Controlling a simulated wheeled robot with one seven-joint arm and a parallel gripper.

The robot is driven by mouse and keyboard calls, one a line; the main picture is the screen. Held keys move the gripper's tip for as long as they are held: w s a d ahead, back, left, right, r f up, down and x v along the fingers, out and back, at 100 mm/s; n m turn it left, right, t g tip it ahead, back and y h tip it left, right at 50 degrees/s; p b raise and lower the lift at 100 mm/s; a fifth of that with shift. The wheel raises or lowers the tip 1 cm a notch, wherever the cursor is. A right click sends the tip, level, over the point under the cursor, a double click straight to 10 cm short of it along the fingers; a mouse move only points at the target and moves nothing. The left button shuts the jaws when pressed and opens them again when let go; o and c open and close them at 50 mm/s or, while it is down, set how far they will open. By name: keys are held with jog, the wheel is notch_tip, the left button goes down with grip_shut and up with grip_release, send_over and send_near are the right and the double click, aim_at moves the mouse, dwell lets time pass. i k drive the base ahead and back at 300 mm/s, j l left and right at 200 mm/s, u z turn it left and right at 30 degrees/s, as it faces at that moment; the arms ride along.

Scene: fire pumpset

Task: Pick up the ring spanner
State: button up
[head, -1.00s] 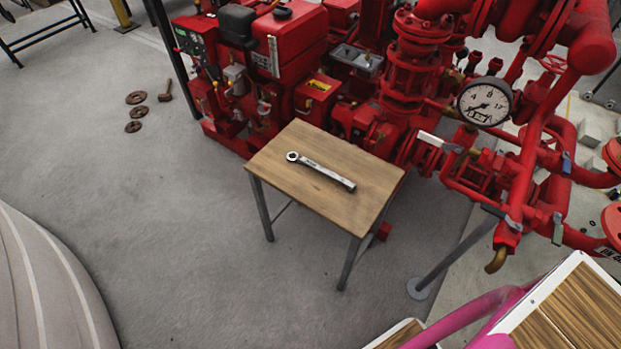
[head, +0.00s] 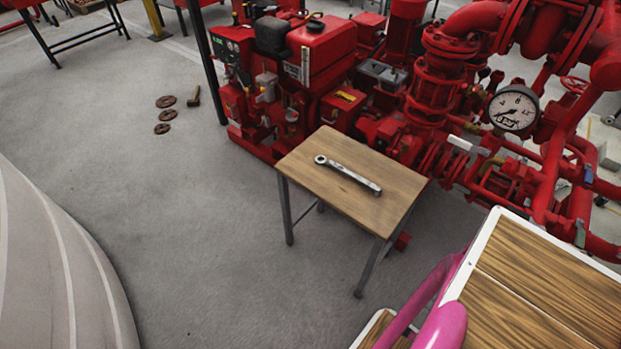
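The ring spanner (head: 350,175) is a silver metal tool lying flat on a small wooden-topped table (head: 390,208) with grey legs. Its ring end is at the left and its shaft runs down to the right. Nothing touches it apart from the table top. My gripper is not in the head view, so I cannot see whether it holds anything.
A red fire pumpset (head: 330,60) with pipes and a pressure gauge (head: 514,108) stands close behind the table. Rusty discs (head: 163,128) and a hammer-like tool (head: 193,97) lie on the floor at the left. Wood-topped furniture with pink tubing (head: 535,275) fills the lower right. Grey floor is clear left of the table.

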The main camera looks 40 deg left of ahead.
aim_at(378, 189)
jog(key=i+j+u, duration=0.1)
jog(key=u, duration=1.5)
jog(key=k+l+z, duration=0.15)
jog(key=i+j+z, duration=0.15)
jog(key=z, duration=1.65)
jog(key=l+u, duration=0.1)
jog(key=u, duration=1.7)
